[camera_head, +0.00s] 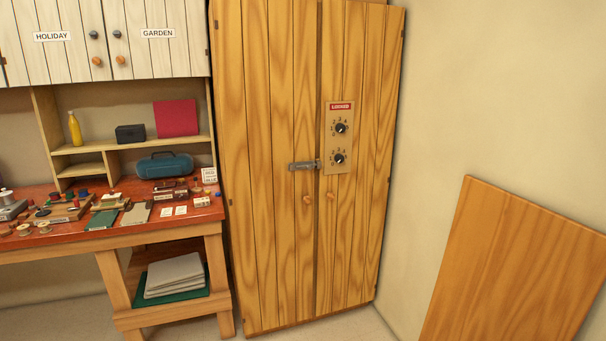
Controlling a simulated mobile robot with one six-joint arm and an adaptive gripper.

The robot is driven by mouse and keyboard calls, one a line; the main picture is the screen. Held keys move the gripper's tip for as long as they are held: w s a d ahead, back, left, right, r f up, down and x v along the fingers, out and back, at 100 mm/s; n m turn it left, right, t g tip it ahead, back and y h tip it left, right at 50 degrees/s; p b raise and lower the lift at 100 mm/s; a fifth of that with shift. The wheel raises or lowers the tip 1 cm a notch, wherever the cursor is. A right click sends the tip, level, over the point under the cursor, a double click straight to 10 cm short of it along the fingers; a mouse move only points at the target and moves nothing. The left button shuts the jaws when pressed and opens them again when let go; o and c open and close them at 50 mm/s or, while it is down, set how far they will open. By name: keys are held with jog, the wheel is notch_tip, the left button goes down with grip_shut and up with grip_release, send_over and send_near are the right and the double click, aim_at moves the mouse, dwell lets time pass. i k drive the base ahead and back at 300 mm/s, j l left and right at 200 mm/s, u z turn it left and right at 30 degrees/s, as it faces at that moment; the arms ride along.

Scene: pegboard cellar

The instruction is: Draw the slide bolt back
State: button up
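The slide bolt (302,166) is a small grey metal bar, lying level across the seam between the two doors of a tall wooden cabinet (262,230). Its right end meets the edge of a lock plate (338,170) on the right door. The plate carries an upper dial (340,128), a lower dial (338,158) and a red label (341,106) reading LOCKED. Both doors look shut, with round wooden knobs on the left door (308,200) and right door (331,196). The dial settings are too small to read surely. My gripper is not in view.
A red-topped workbench (120,232) crowded with spools and small items stands left of the cabinet, under wall cupboards (150,62). A wooden panel (515,270) stands at the lower right. Some bare floor shows before the cabinet.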

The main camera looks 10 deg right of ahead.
aim_at(309, 167)
jog(key=i+j+z, duration=0.15)
jog(key=i+z, duration=0.25)
jog(key=i+j+z, duration=0.4)
jog(key=i, duration=0.15)
jog(key=i+j+z, duration=0.4)
jog(key=i+j, duration=0.45)
